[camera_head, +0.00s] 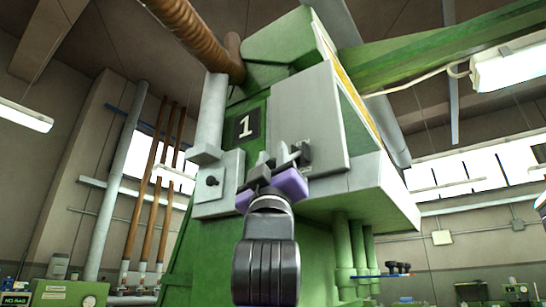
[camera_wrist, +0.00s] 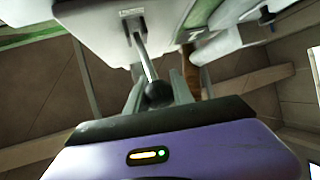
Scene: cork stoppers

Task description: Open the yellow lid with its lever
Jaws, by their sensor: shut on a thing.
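My gripper (camera_head: 274,160), with its purple body, is raised in front of a green machine (camera_head: 205,250) marked 1. In the wrist view its fingers (camera_wrist: 158,80) are shut around a black ball knob (camera_wrist: 158,95) at the end of a metal lever (camera_wrist: 143,52). The lever runs from a dark slot in a pale grey panel (camera_wrist: 100,35). In the head view the grey panel (camera_head: 312,115) stands just behind my gripper, which largely hides the lever. A yellow strip (camera_head: 348,85) shows along the panel's right side. I cannot tell whether it belongs to the lid.
A grey box with a black knob (camera_head: 212,181) sits left of my gripper, close by. A grey pipe (camera_head: 212,110) rises above it. A grey ledge (camera_head: 385,190) juts out at the right, over several green cylinders (camera_head: 342,250).

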